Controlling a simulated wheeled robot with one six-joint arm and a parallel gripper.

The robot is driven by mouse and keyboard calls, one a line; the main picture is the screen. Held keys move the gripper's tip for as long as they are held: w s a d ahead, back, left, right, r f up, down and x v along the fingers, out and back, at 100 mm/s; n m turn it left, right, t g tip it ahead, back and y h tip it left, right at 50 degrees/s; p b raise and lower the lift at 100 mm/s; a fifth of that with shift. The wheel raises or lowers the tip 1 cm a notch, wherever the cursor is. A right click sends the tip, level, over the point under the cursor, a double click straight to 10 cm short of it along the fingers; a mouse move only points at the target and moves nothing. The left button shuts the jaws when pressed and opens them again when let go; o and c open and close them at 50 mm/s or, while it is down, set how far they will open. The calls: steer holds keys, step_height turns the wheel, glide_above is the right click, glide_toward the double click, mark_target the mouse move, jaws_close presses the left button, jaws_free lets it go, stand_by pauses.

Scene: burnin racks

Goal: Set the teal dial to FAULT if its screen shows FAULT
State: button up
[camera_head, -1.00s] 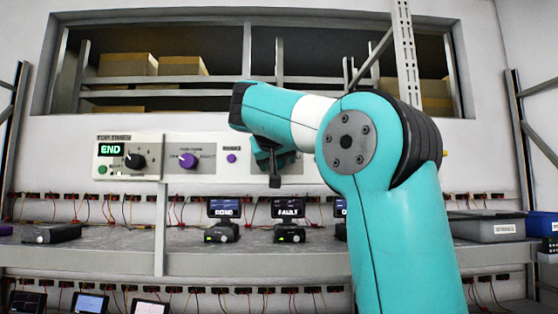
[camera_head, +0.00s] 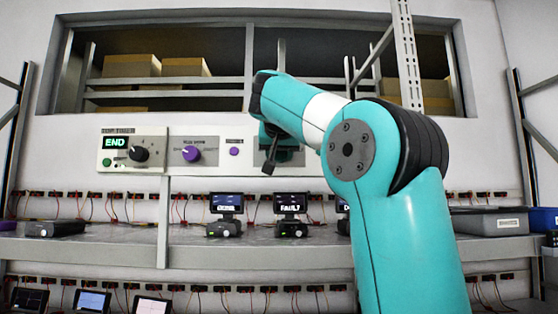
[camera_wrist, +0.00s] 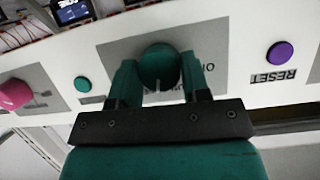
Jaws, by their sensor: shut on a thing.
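The teal dial (camera_wrist: 158,64) sits on a grey plate in the wrist view, where the panel appears upside down. My gripper (camera_wrist: 160,76) is shut on it, one finger on each side. A pale mark shows on the dial's lower side in that view; the lettering beside it is mostly hidden by a finger. In the head view my gripper (camera_head: 271,155) is at the panel, tilted, and hides the dial. Below it on the shelf a small screen (camera_head: 290,202) reads FAULT. A screen to its left (camera_head: 227,203) has text I cannot read surely.
A purple button (camera_wrist: 280,53) marked RESET, a small teal button (camera_wrist: 82,84) and a pink knob (camera_wrist: 14,94) flank the dial. A purple knob (camera_head: 191,154) and a black knob (camera_head: 139,154) beside an END display are further left. A grey bin (camera_head: 490,222) stands right.

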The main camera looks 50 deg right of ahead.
steer(key=m+b, duration=0.1)
steer(key=b, duration=0.1)
steer(key=m+t+y+b, duration=0.1)
steer(key=b, duration=0.1)
steer(key=shift+s+d+f+t, duration=0.15)
steer(key=shift+f+t, duration=0.15)
steer(key=shift+f, duration=0.1)
steer(key=m+t+b, duration=0.1)
steer(key=m+b, duration=0.1)
steer(key=b, duration=0.1)
steer(key=shift+d+y, duration=0.1)
steer(key=shift+y, duration=0.3)
steer(key=m+t, duration=0.1)
steer(key=m, duration=0.2)
steer(key=shift+r+t+y, duration=0.25)
steer(key=shift+t+y, duration=0.05)
steer(key=shift+t, duration=0.1)
steer(key=o, duration=0.9)
steer(key=shift+s, duration=0.1)
